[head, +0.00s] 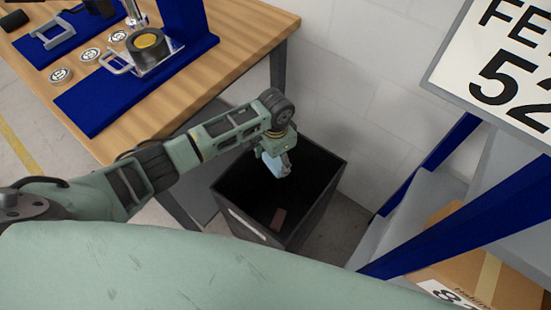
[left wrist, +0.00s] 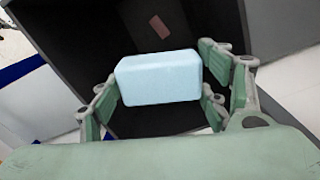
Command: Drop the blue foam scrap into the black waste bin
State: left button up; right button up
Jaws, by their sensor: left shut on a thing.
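The blue foam scrap (left wrist: 160,78) is a pale blue block held between the fingers of my left gripper (head: 279,163). The left gripper is shut on it and hangs over the open mouth of the black waste bin (head: 232,214). In the left wrist view the block sits between both finger pairs, with the dark inside of the bin (left wrist: 110,60) behind it. In the head view only a part of the scrap (head: 272,166) shows beside the fingers. My right gripper is in neither view.
A reddish-brown piece (head: 279,218) lies inside the bin. A wooden workbench (head: 215,60) with a blue-based press stands at the upper left. A white wall is behind the bin. A blue-framed shelf (head: 430,150) with a cardboard box (head: 500,285) stands at the right.

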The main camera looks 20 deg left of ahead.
pick_arm(q)
jog(key=shift+f, duration=0.1)
jog(key=o, duration=0.9)
notch_tip(320, 180, up, 12)
dwell(0.4)
